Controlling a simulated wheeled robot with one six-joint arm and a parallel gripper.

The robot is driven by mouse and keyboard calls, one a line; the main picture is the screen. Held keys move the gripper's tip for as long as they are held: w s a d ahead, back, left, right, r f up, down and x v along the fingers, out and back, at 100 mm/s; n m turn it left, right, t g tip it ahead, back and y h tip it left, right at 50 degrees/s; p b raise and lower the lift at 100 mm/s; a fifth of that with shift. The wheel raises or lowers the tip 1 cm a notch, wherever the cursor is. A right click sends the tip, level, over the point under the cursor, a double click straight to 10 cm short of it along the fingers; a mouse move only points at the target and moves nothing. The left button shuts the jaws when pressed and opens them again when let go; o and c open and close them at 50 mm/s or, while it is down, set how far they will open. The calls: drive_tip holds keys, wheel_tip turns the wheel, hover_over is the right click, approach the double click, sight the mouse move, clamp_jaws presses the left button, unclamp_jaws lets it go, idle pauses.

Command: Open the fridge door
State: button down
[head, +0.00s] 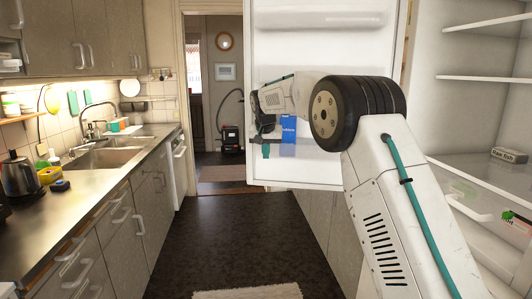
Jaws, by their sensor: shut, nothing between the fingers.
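The white fridge door (325,52) stands wide open in the head view, its inner side facing me, with a door shelf near its top. The open fridge (455,110) is at the right, with its shelves showing. The door's handle is not visible.
A box labelled raw fish (510,155) and a clear drawer (470,207) are inside the fridge. A counter (95,180) with a sink and a kettle (20,177) runs along the left.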

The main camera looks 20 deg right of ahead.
drive_tip(key=s+a+f+v, duration=0.1)
drive_tip(key=s+v, duration=0.1)
drive_tip(key=v, duration=0.9)
drive_tip(key=s+f+n+g, duration=0.2)
drive_tip(key=s+f, duration=0.3)
drive_tip(key=f, duration=0.1)
drive_tip(key=s+f+n, duration=0.1)
drive_tip(key=s+f, duration=0.2)
drive_tip(key=s, duration=2.2)
drive_tip(key=s+f+n+y, duration=0.1)
drive_tip(key=s+f, duration=0.2)
drive_tip(key=s, duration=2.2)
drive_tip(key=shift+s+d+g+y, duration=0.2)
drive_tip(key=shift+d+g+y, duration=0.1)
drive_tip(key=shift+d+g, duration=0.15)
